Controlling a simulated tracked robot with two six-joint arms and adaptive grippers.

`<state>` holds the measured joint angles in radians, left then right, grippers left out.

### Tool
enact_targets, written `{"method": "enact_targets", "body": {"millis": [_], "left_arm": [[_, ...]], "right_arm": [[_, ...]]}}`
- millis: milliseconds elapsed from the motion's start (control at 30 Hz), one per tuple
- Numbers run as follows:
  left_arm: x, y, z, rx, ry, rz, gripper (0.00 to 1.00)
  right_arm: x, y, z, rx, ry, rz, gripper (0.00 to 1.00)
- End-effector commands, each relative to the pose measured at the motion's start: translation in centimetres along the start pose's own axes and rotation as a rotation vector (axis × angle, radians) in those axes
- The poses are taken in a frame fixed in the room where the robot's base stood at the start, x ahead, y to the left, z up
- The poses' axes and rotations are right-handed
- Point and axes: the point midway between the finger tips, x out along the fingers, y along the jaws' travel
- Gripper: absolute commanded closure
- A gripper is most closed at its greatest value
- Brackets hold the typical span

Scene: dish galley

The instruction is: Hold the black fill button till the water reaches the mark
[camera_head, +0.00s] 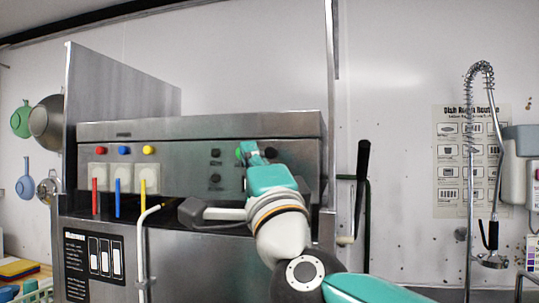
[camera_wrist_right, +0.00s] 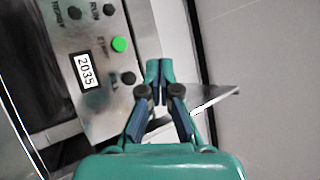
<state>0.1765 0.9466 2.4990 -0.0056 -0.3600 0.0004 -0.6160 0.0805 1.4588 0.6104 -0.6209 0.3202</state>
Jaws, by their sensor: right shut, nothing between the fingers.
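The black fill button (camera_wrist_right: 128,78) is on the steel panel in the right wrist view, below the green button (camera_wrist_right: 119,44) and beside a display reading 2035 (camera_wrist_right: 85,72). In the head view a black button (camera_head: 271,153) shows just right of my right gripper (camera_head: 249,149). The gripper's shut, empty fingertips also show in the right wrist view (camera_wrist_right: 157,70), to the right of the fill button in the picture. They look apart from it, but the depth gap is hard to judge. I cannot make out any water or fill mark. My left gripper is out of view.
Other black controls (camera_head: 215,153) sit left of the green button (camera_head: 239,153). Red, blue and yellow knobs (camera_head: 123,150) are further left, above coloured strips. A black label panel (camera_head: 95,266) is below. A black-handled lever (camera_head: 362,185) stands right of the machine.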

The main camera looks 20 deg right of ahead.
Motion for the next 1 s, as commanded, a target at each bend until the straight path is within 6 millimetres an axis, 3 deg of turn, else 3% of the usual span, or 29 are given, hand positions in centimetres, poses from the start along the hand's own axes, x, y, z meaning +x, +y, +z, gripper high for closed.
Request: {"method": "enact_targets", "body": {"millis": [600,1000], "left_arm": [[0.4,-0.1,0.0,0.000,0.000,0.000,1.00],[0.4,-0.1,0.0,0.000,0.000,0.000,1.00]], "right_arm": [[5.0,3.7,-3.8,-0.002,0.003,0.000,1.00],[5.7,4.2,-4.3,-0.002,0.002,0.000,1.00]]}}
